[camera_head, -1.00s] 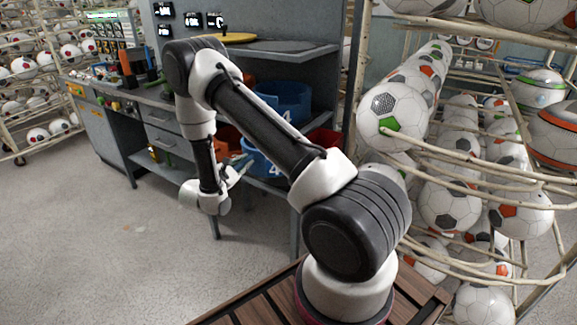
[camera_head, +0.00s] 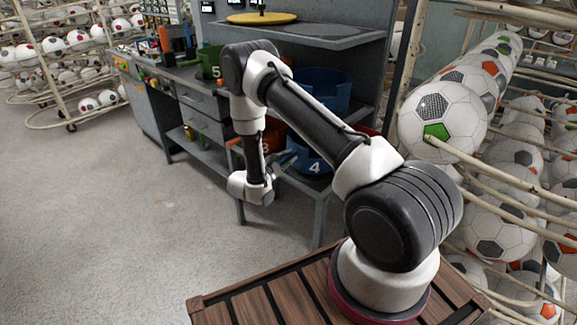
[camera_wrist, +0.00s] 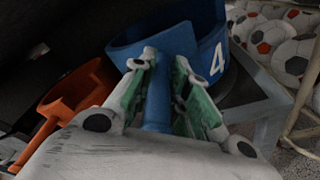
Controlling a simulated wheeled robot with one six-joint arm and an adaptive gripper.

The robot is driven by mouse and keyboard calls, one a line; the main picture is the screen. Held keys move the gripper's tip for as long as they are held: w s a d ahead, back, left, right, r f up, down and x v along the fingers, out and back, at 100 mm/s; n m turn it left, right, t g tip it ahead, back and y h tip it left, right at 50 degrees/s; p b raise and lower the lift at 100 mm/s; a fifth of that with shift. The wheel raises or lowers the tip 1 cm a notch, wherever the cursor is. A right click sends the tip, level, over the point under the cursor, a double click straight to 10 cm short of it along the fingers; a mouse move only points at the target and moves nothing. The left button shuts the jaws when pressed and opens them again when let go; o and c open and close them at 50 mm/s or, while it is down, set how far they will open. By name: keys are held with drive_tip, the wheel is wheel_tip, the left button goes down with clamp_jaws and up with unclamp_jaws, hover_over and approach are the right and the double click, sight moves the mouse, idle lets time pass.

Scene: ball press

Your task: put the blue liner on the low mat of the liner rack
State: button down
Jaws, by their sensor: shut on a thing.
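A blue liner numbered 4 (camera_head: 312,168) shows low on the grey rack in the head view, just right of my gripper (camera_head: 284,160). In the wrist view my gripper (camera_wrist: 160,100) is shut on a blue handle (camera_wrist: 158,112) that runs up to a blue liner's curved wall (camera_wrist: 135,50). A blue wall marked 4 (camera_wrist: 217,62) stands right behind it; I cannot tell whether both walls belong to one liner. Another blue liner (camera_head: 325,88) sits higher on the rack. The low mat cannot be made out.
An orange liner (camera_wrist: 75,95) lies left of the held one in the wrist view. The grey rack (camera_head: 345,42) carries a yellow disc (camera_head: 262,18) on top. A ball rack (camera_head: 407,60) full of soccer balls stands close on the right. The floor (camera_head: 130,240) at left is clear.

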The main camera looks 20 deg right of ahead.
wheel_tip(320, 180, down, 3)
drive_tip(key=shift+f, duration=0.15)
drive_tip(key=c, duration=1.4)
unclamp_jaws()
drive_tip(key=shift+o, duration=0.2)
drive_tip(key=shift+a, duration=0.1)
